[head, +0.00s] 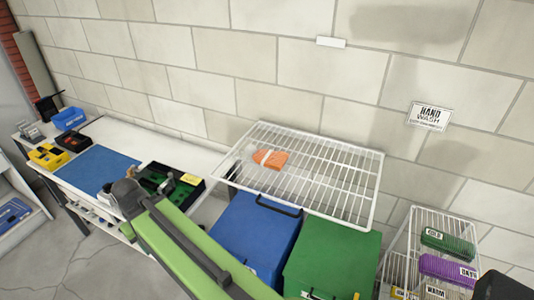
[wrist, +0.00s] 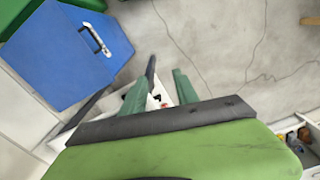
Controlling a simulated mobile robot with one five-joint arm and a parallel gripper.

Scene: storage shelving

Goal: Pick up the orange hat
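The orange hat (head: 270,158), with a pale band across it, lies on the white wire shelf (head: 352,205) in front of the block wall in the head view. The hat is not visible in the wrist view. My gripper (wrist: 160,85) shows two green fingers standing apart in the wrist view, with nothing held between them. In the head view my green arm reaches up and left from the bottom; its fingers cannot be made out there. The arm is left of and nearer than the hat.
A blue bin (head: 252,238) and a green bin (head: 332,262) stand below the shelf; the blue one also shows in the wrist view (wrist: 65,55). A workbench with a blue mat (head: 97,170) and trays is at left. A wire rack (head: 445,218) with labelled boxes is at right.

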